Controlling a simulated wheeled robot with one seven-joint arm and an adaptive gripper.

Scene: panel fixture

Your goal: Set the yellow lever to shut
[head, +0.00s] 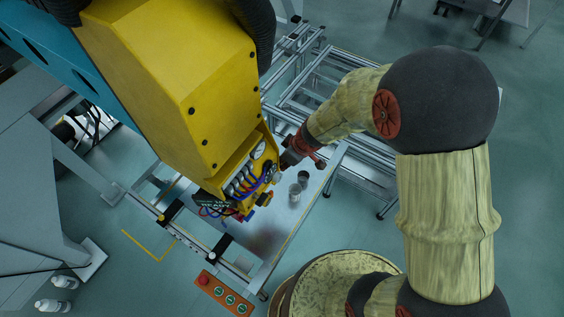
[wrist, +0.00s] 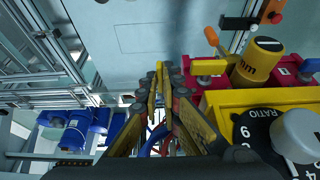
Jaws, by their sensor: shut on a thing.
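My gripper (wrist: 160,78) reaches from the bottom of the wrist view, its two fingers closed together at the tips. A narrow yellow piece (wrist: 152,97) shows between the fingertips; it appears to be the yellow lever, mostly hidden by the fingers, so its setting cannot be read. In the head view my gripper (head: 287,160) is at the right side of the yellow fixture's panel (head: 243,178), and its tips are too small to make out.
Red and blue cables (wrist: 157,138) lie behind the fingers. Metal cups (head: 300,180) stand on the table.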

